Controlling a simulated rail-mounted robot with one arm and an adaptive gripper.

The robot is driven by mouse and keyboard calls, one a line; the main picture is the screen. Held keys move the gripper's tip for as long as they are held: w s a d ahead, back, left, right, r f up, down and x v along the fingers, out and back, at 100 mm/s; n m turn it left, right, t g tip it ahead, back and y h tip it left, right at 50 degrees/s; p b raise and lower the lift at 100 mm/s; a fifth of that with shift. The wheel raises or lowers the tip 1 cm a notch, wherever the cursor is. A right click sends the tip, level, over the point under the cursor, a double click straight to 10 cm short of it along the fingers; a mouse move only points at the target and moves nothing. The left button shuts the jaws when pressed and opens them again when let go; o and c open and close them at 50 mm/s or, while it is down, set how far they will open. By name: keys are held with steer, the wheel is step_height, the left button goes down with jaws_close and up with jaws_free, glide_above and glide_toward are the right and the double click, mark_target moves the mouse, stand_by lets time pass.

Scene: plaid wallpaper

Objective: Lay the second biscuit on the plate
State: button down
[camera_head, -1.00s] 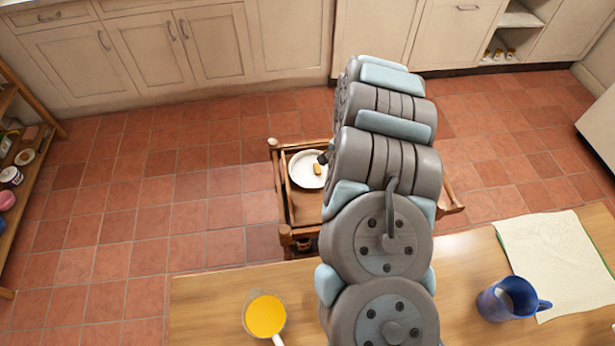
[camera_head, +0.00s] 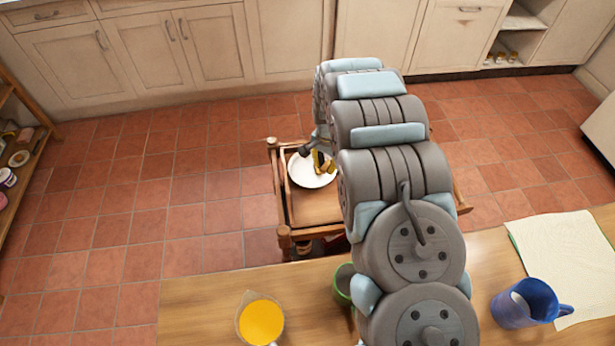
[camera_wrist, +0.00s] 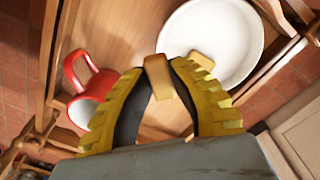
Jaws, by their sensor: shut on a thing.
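My gripper (camera_wrist: 160,72) has yellow ribbed fingers and is shut on a light brown biscuit (camera_wrist: 158,80) in the wrist view. The white round plate (camera_wrist: 236,24) lies beyond it to the upper right there, and the held biscuit appears just left of the plate's rim. Another biscuit (camera_wrist: 202,60) lies on the plate near its lower edge, partly behind a finger. In the head view the plate (camera_head: 300,172) is on the wooden trolley, and my yellow gripper (camera_head: 324,168) overlaps its right side. The held biscuit cannot be made out clearly there.
The wooden trolley (camera_head: 312,208) has raised sides. A red mug (camera_wrist: 84,88) is left of my gripper in the wrist view. On the table (camera_head: 195,305) are a jug of orange liquid (camera_head: 261,320), a green cup (camera_head: 344,284), a blue mug (camera_head: 527,303) and a pale cloth (camera_head: 565,258).

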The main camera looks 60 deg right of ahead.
mark_target(307, 178)
steer(key=w+f+b, duration=0.1)
steer(key=w+f, duration=0.2)
steer(key=shift+w+d+f, duration=0.1)
steer(key=shift+w+d+f+b, duration=0.2)
steer(key=shift+w+f+b, duration=0.95)
steer(key=shift+w+f, duration=0.15)
steer(key=shift+f, duration=0.2)
steer(key=shift+w+f, duration=0.15)
steer(key=shift+f, duration=0.05)
steer(key=shift+w+f+b, duration=0.15)
steer(key=shift+f+b, duration=0.15)
steer(key=shift+b, duration=0.15)
steer(key=shift+f+b, duration=0.45)
steer(key=shift+f, duration=0.8)
steer(key=shift+f, duration=0.1)
steer(key=c, duration=1)
jaws_free()
steer(key=shift+c, duration=0.2)
